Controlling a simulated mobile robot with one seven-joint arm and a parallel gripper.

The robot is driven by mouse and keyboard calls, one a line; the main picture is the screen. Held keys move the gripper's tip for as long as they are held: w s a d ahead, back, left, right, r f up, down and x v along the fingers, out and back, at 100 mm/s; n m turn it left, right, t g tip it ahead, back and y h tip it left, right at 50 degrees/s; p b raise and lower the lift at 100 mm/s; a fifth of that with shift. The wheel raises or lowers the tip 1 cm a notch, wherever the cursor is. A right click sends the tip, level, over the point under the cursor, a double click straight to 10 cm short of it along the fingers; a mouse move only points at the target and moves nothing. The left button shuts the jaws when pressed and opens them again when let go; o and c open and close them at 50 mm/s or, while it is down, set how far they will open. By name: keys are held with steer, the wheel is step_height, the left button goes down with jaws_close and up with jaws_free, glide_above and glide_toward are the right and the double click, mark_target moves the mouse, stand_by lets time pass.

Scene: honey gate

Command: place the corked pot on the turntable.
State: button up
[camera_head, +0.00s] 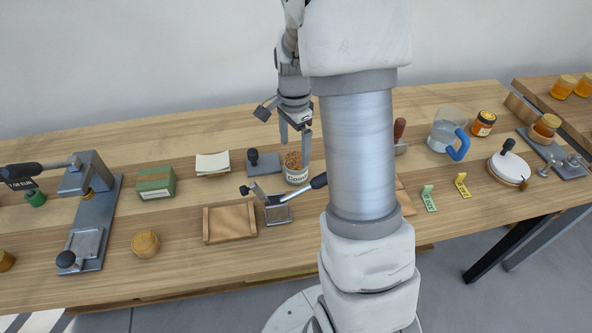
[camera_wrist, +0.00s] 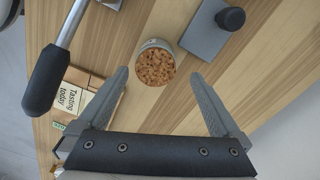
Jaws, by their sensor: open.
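My gripper (camera_head: 295,143) is open and empty, pointing down over a small pot (camera_head: 297,176) with a partly hidden label. A round cork-coloured pot or lid (camera_head: 145,243) stands at the front left of the table. A jar with a cork-like lid (camera_head: 546,127) is at the far right. A white round disc (camera_head: 507,169) with a black knob, which looks like the turntable, is at the right. I cannot tell for sure which one is the corked pot.
A lever tool (camera_head: 277,208) with a black handle and a wooden tray (camera_head: 230,222) are near the pot, as is a grey plate (camera_head: 264,165) with a black knob. A pitcher (camera_head: 444,130) with a blue handle stands right. My arm hides the table's middle.

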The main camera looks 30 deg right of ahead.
mark_target(296, 159)
steer(key=shift+s+f+b, duration=0.15)
steer(key=shift+f+b, duration=0.15)
steer(key=shift+f, duration=1.2)
steer(key=shift+s+f+b, duration=0.15)
steer(key=shift+f+b, duration=0.15)
steer(key=shift+f, duration=1.2)
jaws_close()
steer(key=shift+r, duration=0.15)
steer(key=shift+r, duration=0.35)
steer(key=r, duration=0.2)
steer(key=r+p, duration=0.1)
steer(key=shift+s+d+r, duration=0.1)
steer(key=shift+d+r, duration=0.1)
steer(key=shift+r, duration=0.2)
steer(key=s+d+r+p, duration=0.1)
steer(key=s+d+r, duration=0.5)
steer(key=s+d, duration=0.2)
steer(key=shift+r, duration=0.15)
